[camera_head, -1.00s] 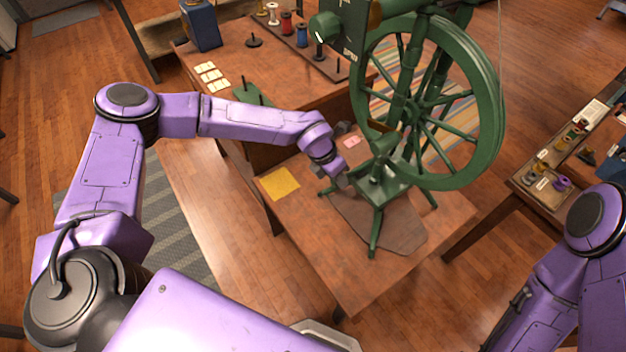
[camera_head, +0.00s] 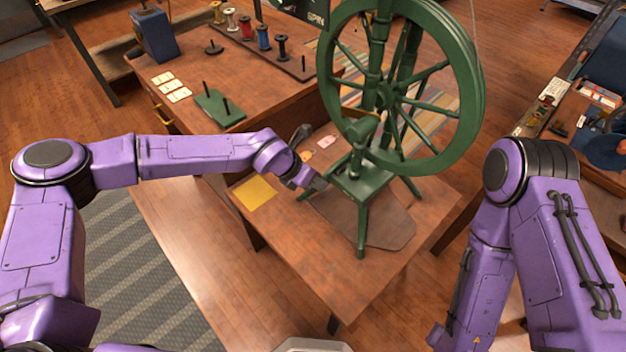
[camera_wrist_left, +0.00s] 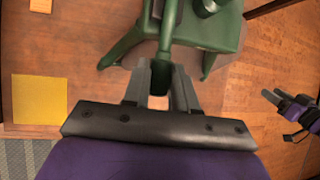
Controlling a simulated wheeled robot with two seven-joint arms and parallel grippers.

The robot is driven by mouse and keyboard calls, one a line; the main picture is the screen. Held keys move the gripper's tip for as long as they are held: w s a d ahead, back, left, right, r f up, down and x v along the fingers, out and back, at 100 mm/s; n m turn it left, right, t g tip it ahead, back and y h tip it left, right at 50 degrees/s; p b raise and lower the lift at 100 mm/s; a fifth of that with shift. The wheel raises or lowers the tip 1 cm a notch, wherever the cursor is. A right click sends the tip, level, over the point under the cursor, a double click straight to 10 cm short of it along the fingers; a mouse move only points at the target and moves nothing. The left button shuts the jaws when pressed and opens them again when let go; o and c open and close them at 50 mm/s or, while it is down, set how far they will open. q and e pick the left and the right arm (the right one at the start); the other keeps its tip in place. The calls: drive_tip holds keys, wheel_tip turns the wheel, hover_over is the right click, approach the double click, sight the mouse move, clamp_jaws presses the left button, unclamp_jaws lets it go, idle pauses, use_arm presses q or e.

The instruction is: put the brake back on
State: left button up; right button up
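A green spinning wheel stands on a brown table (camera_head: 290,255); its big wheel rim (camera_head: 468,110) rises above a small green base (camera_head: 362,188) on legs. My left gripper (camera_head: 322,183) is low at the left side of this base. In the left wrist view, its two grey fingers (camera_wrist_left: 161,82) are apart, with a slim green bar (camera_wrist_left: 166,35) of the spinning wheel between them. I cannot tell whether they press on it. I cannot pick out which part is the brake.
A yellow square (camera_head: 256,193) lies on the table left of the wheel. Behind stands a desk with a green stand (camera_head: 220,110), white cards (camera_head: 172,87) and several thread spools (camera_head: 263,38). A cluttered table is at the far right.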

use_arm(q)
drive_tip(key=o, duration=0.4)
drive_tip(key=shift+c, duration=0.2)
drive_tip(key=v, duration=1)
drive_tip(key=shift+r+b, duration=0.2)
drive_tip(key=shift+b, duration=0.15)
